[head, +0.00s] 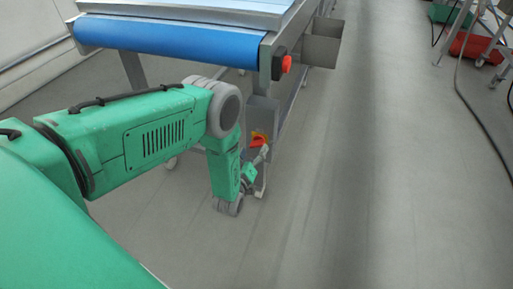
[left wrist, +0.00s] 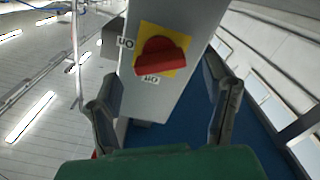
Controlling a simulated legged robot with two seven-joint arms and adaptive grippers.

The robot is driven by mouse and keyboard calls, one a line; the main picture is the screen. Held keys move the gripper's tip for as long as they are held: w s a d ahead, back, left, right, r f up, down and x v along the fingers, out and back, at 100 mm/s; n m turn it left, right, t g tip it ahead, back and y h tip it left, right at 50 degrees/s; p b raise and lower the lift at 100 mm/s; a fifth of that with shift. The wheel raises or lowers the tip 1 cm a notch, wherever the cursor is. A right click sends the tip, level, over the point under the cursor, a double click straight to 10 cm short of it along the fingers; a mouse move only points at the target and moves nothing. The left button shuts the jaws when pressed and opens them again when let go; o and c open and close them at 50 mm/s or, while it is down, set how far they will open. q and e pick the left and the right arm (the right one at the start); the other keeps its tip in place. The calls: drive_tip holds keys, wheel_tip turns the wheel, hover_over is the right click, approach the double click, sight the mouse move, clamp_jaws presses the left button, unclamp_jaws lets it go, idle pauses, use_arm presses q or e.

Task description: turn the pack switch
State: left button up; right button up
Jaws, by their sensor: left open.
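The pack switch (left wrist: 162,55) is a red rotary knob on a yellow plate, on the face of a grey box (left wrist: 150,98). In the left wrist view its handle lies nearly crosswise, slightly tilted. A white label reading ON is at its left and one reading OFF is below, both upside down. I cannot tell which label the handle marks. In the head view the switch (head: 258,138) shows small, on the conveyor's leg. My left gripper (head: 261,154) is just below and in front of it. In the wrist view its open fingers (left wrist: 162,88) stand on either side, apart from the knob. My right gripper is out of view.
The conveyor with its blue belt end (head: 170,40) stands above and behind the switch. A red push button (head: 287,63) sits on its corner. A grey bin (head: 321,50) hangs at its side. The floor to the right is clear up to a cable (head: 470,105).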

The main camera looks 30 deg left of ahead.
sight(257, 146)
use_arm(q)
drive_tip(key=shift+w+d+r, duration=0.1)
drive_tip(key=shift+w+r, duration=0.05)
drive_tip(key=shift+w, duration=1.05)
drive_tip(key=shift+w+b, duration=0.3)
drive_tip(key=shift+w+a, duration=0.15)
drive_tip(key=shift+a, duration=0.3)
drive_tip(key=shift+a+f, duration=0.3)
drive_tip(key=shift+a, duration=0.2)
drive_tip(key=shift+d+r, duration=0.2)
drive_tip(key=shift+d, duration=0.15)
drive_tip(key=c, duration=1.2)
drive_tip(key=shift+o, duration=0.2)
drive_tip(key=shift+d, duration=0.25)
drive_tip(key=shift+a+f, duration=0.1)
drive_tip(key=shift+a, duration=0.1)
drive_tip(key=shift+m, duration=0.5)
drive_tip(key=m, duration=0.2)
drive_tip(key=shift+d+m, duration=0.15)
drive_tip(key=shift+m, duration=0.15)
drive_tip(key=shift+f+m, duration=0.1)
drive_tip(key=shift+m, duration=1)
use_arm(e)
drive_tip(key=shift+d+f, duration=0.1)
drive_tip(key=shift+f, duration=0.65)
